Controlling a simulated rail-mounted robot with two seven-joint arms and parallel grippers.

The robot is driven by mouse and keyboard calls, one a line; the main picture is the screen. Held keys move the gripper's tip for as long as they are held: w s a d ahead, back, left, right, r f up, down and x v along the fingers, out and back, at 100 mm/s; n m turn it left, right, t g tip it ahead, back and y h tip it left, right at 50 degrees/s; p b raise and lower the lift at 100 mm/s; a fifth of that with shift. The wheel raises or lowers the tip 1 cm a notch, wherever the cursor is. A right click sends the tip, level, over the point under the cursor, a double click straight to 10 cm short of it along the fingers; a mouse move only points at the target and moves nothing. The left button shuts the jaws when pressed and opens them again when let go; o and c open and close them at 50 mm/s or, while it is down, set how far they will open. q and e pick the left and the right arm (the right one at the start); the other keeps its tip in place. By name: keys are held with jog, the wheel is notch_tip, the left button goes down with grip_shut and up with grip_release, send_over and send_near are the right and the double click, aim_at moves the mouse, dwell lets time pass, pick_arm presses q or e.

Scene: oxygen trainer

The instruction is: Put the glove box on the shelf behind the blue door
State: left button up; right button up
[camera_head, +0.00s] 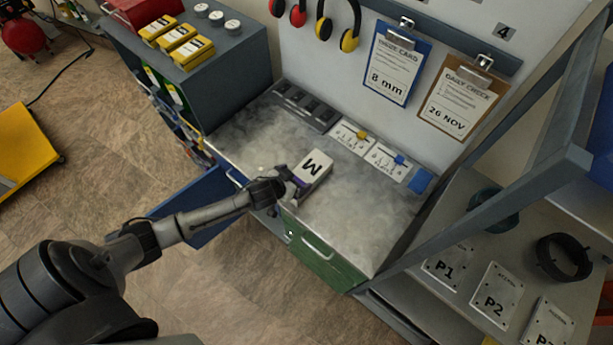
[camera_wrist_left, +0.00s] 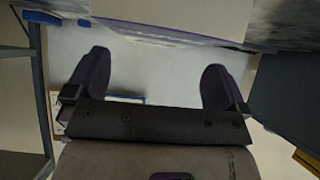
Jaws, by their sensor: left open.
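A white box marked "M" (camera_head: 316,166), which looks like the glove box, lies on the grey bench top (camera_head: 370,215). The wrist view shows a white and purple box (camera_wrist_left: 165,22) just beyond the fingers. My left gripper (camera_head: 292,187) is at the box's near left side, with its dark fingers (camera_wrist_left: 157,87) spread apart. Nothing shows between the fingertips; I cannot tell whether they touch the box. The blue door (camera_head: 200,204) stands swung out from the bench's left front. The shelf behind it is hidden. My right gripper is out of view.
A green front (camera_head: 325,260) with a handle is below the bench edge. Small cards (camera_head: 387,162) and a dark tray (camera_head: 305,106) line the bench's back. A grey cabinet with yellow boxes (camera_head: 185,47) stands left; a rack with plates (camera_head: 495,297) stands right.

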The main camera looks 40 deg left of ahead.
aim_at(305, 174)
pick_arm(q)
jog(key=shift+x, duration=2.85)
jog(key=shift+d, duration=0.15)
jog(key=shift+c, duration=0.2)
jog(key=c, duration=0.7)
jog(key=shift+r, duration=0.1)
jog(key=shift+c, duration=1)
